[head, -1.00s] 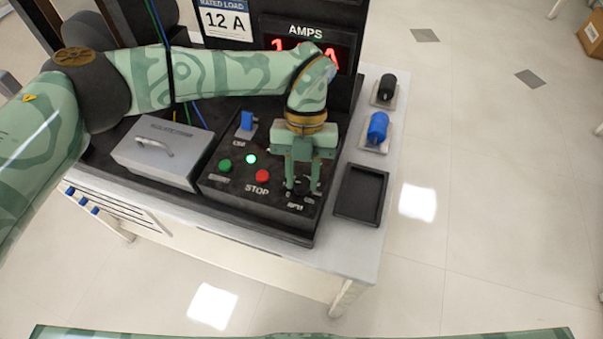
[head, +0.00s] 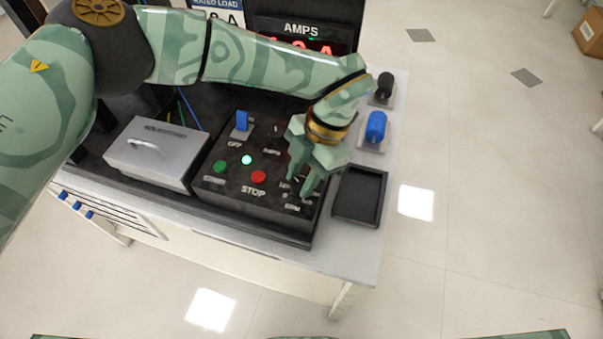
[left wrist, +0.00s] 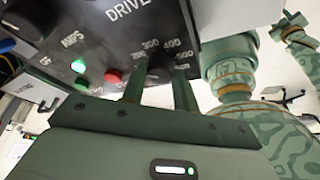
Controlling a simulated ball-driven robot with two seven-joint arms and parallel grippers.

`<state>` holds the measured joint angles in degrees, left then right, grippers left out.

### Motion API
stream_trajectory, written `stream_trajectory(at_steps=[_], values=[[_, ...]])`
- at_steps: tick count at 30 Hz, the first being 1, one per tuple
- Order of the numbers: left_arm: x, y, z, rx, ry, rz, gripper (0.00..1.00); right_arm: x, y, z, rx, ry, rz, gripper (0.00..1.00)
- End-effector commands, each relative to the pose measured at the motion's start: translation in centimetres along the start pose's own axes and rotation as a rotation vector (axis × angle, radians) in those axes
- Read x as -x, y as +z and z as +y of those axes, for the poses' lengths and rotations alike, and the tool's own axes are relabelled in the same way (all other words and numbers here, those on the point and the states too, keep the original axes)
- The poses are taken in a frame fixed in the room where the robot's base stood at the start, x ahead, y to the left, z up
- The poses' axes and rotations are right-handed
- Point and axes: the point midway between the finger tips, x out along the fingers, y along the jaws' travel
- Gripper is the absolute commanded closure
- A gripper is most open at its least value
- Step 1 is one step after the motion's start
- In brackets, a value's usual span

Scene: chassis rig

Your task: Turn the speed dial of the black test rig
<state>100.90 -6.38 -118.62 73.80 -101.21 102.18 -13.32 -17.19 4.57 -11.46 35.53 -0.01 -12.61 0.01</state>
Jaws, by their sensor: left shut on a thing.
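The black test rig (head: 230,203) stands on the pale bench, with its control panel tilted up. My left gripper (head: 298,193) reaches down to the panel's right front corner, with its wrist tilted. Its two fingers are shut on the speed dial, which the fingers mostly hide in the head view. In the left wrist view the fingers (left wrist: 158,85) sit either side of the dial (left wrist: 156,73), with scale numbers such as 300, 400 and 500 around it. The dial's pointer cannot be made out.
Near the dial are the red STOP button (head: 258,177), green button (head: 219,166), lit green lamp (head: 246,160) and blue switch (head: 240,124). A grey lidded box (head: 150,160) stands left. A black tray (head: 355,218), blue cylinder (head: 376,126) and black cylinder (head: 385,84) lie right.

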Motion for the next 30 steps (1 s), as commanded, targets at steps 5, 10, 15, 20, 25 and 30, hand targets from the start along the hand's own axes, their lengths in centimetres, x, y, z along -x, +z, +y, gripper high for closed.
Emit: stream_trajectory(at_steps=[5,10,15,20,25,30], values=[[0.02,0.01,0.01,-0.069,0.031,-0.001,0.93,0.03,-0.01,0.01,0.0,0.0,0.0,0.64],[-0.02,0.02,-0.04,-0.107,0.046,-0.001,0.93,0.04,-0.02,0.01,0.0,0.0,0.0,0.64],[-0.03,0.03,-0.07,-0.122,0.051,-0.002,0.93,0.04,-0.02,0.01,0.0,0.0,0.0,0.64],[-0.03,0.04,-0.07,-0.123,0.051,-0.002,0.93,0.04,-0.02,0.02,0.0,0.0,0.0,0.64],[-0.04,0.04,-0.07,-0.122,0.051,-0.002,0.93,0.04,-0.01,0.02,0.0,0.0,0.0,0.64],[-0.04,0.02,-0.07,-0.121,0.05,-0.001,0.48,0.04,-0.01,0.02,0.0,0.0,0.0,0.64]])
